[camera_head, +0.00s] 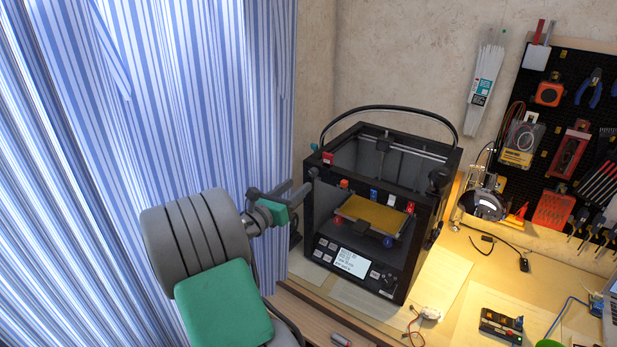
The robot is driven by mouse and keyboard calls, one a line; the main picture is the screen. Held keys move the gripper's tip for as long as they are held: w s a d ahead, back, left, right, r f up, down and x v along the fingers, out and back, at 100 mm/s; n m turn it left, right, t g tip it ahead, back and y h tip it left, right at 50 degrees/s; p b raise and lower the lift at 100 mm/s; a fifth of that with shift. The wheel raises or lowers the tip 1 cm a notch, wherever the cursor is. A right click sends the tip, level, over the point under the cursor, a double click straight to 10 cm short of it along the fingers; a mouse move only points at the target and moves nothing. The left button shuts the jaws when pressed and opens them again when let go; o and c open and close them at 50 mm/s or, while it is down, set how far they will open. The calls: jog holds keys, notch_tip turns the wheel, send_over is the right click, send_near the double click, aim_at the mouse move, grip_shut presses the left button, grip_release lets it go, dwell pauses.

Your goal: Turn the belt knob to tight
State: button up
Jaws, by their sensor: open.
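A black 3D printer (394,284) with an open frame stands on the bench, its screen facing front. Small coloured parts sit on it: a red one (328,158) at the top left, an orange one (344,183) and a blue one (373,195) on the upper front, and red and blue ones lower right. I cannot tell which part is the belt knob, nor its setting. My gripper (297,191) is open beside the printer's upper left front corner, its fingers pointing right. Whether it touches anything there is unclear, and nothing shows between the fingers.
A blue and white striped curtain (130,110) hangs at the left, behind my arm. A black pegboard (507,108) with tools covers the right wall. On the bench (577,282) right of the printer are a lamp-like device, loose wires, and a small black device (501,325).

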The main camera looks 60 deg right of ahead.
aim_at(312, 174)
jog(key=d, duration=0.2)
jog(key=d+p, duration=0.1)
jog(key=d, duration=0.1)
jog(key=s+d, duration=0.1)
jog(key=d, duration=0.1)
jog(key=shift+d, duration=0.4)
grip_shut()
